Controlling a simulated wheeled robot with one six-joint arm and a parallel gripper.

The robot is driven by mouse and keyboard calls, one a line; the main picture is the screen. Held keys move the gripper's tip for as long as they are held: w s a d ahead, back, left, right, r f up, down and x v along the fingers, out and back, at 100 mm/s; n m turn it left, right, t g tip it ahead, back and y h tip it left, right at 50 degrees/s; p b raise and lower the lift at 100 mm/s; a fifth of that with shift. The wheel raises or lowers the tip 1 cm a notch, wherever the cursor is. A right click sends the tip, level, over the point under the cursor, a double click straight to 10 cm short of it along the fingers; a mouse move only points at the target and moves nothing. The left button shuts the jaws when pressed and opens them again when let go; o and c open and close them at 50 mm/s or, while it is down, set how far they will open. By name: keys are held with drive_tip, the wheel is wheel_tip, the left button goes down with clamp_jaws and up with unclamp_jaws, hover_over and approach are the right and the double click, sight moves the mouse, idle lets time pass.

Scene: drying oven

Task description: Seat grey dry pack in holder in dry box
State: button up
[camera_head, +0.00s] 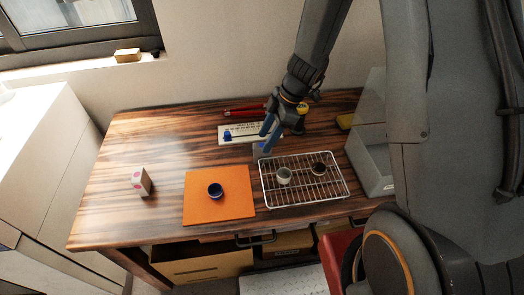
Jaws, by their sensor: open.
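A pale, see-through-looking box (372,160) stands at the table's right end and may be the dry box. My own body covers its right part, and I cannot make out a holder inside it.
A wire rack (303,193) carries a white cup (284,176) and a dark cup (318,169). A pink-dotted white box (141,182) stands left. Behind lie a white strip (246,131) and red tools (243,110).

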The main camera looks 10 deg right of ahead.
drive_tip(key=shift+x, duration=1.1)
drive_tip(key=shift+c, duration=0.2)
clamp_jaws()
drive_tip(key=shift+r, duration=0.15)
